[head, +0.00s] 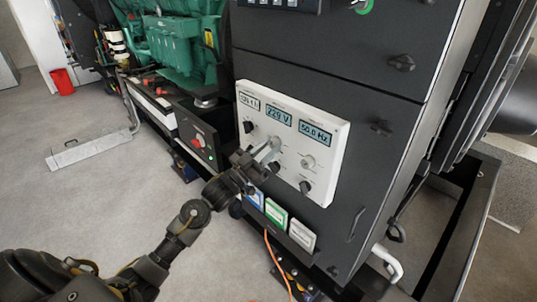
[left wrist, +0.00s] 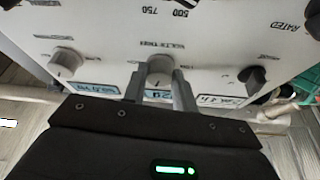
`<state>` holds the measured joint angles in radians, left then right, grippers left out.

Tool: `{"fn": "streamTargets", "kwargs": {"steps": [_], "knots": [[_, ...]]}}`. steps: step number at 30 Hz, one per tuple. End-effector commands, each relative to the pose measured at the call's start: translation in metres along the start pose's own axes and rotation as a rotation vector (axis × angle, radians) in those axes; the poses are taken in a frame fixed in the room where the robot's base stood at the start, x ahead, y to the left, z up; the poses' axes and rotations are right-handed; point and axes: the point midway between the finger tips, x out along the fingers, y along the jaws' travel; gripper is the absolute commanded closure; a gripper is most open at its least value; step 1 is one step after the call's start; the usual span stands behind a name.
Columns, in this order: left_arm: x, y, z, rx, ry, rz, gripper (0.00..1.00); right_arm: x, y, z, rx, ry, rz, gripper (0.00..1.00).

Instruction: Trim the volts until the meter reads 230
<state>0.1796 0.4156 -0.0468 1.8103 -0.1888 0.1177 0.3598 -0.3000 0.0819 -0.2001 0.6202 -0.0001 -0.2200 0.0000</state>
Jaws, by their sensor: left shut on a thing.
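The white meter panel (head: 329,140) is on the dark cabinet front, with three displays. The middle display, the volt meter (head: 279,115), reads 229 V. Below it is the volts trim knob (left wrist: 159,66), pale and round, partly hidden by my fingers in the head view. My left gripper (head: 267,152) reaches it from the lower left. In the left wrist view, the two fingers of this gripper (left wrist: 159,86) are shut on the knob, one on each side. The right gripper is not in view.
The frequency display (head: 315,132) reads 50.0 Hz. A pale knob (head: 308,161) and black knobs (head: 305,186) (head: 248,127) sit close by. Colored cards (head: 276,213) and an orange cable (head: 276,262) are below. A green engine (head: 175,50) stands behind; floor at left is mostly clear.

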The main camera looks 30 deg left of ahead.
Motion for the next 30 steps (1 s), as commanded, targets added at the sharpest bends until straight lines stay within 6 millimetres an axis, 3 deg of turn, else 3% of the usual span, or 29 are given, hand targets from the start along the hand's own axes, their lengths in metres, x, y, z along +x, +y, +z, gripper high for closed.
{"fn": "streamTargets", "kwargs": {"steps": [11, 12, 16, 25, 30], "knots": [[0.000, -0.002, 0.000, 0.075, 0.000, 0.029, 0.95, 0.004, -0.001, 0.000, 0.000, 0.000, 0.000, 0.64], [0.000, -0.002, 0.000, 0.075, 0.000, 0.029, 0.69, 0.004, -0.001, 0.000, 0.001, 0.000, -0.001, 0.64], [0.000, -0.001, 0.000, 0.074, 0.000, 0.029, 0.51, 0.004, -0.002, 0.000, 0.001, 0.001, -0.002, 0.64], [-0.001, -0.001, 0.001, 0.073, 0.000, 0.029, 0.51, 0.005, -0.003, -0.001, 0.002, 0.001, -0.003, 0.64], [-0.020, -0.001, 0.004, 0.073, -0.001, 0.029, 0.51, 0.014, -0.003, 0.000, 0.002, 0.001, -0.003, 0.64]]}}
